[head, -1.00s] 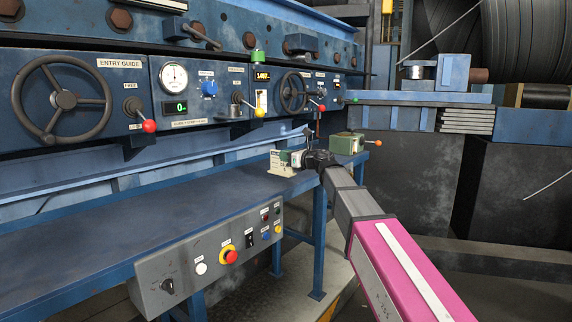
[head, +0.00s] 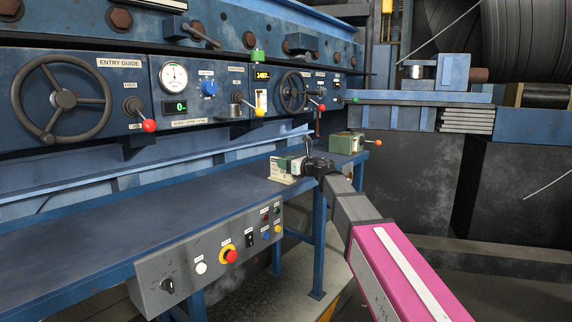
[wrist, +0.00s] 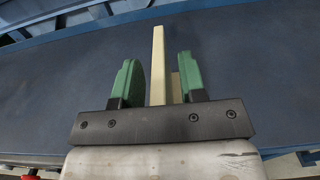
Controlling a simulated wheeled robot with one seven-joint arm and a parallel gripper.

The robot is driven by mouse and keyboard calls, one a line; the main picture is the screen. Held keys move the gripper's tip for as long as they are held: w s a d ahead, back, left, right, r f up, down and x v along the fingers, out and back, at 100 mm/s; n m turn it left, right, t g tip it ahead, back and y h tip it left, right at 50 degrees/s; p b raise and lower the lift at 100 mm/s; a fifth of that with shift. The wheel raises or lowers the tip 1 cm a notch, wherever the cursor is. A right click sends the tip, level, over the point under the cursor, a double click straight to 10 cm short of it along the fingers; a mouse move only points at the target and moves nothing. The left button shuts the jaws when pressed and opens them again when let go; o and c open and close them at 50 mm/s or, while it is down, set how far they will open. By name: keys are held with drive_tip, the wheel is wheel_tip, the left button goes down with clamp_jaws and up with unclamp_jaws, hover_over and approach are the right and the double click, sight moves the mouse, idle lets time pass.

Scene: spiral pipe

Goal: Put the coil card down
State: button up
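The coil card (head: 280,172) is a pale cream piece standing at the right end of the blue bench. In the wrist view the card (wrist: 157,66) shows nearly edge-on as a narrow upright strip between the two green fingers of my gripper (wrist: 157,78). A gap shows on each side of the strip, so the fingers look open around it and not closed on it. In the head view my gripper (head: 296,165) is at the card, and its dark wrist and fingers hide part of it. The card's writing is too small to read.
The blue bench top (head: 150,220) is clear to the left of the card. A green box with an orange-knobbed lever (head: 347,143) stands just behind and right of my gripper. A grey button panel (head: 210,260) hangs on the bench's front edge. Lever-fitted control panels (head: 215,95) rise behind.

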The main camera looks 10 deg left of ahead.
drive_tip(key=v, duration=1.2)
drive_tip(key=w+d+f+m+t+h, duration=0.35)
drive_tip(key=d+m+t, duration=0.2)
drive_tip(key=m, duration=0.35)
drive_tip(key=w+d+f+m+t+h, duration=0.2)
drive_tip(key=d+f+m+t+h, duration=0.25)
drive_tip(key=d+m, duration=0.35)
drive_tip(key=d+f+m+g+h, duration=0.2)
drive_tip(key=d+f+m+h, duration=0.85)
drive_tip(key=m, duration=0.45)
drive_tip(key=s+d+f+m+g, duration=0.2)
drive_tip(key=s+d+f+m, duration=0.1)
drive_tip(key=f, duration=0.3)
drive_tip(key=s+d+f+m+g, duration=0.3)
drive_tip(key=f, duration=0.3)
drive_tip(key=s+d+f+m+g+y, duration=0.1)
drive_tip(key=s+f+m+g+y, duration=0.1)
drive_tip(key=s+f+m+g, duration=0.8)
drive_tip(key=s+f, duration=0.5)
drive_tip(key=s, duration=0.4)
drive_tip(key=shift+f+m+g, duration=0.15)
drive_tip(key=shift+m+g, duration=0.25)
drive_tip(key=shift+d, duration=0.1)
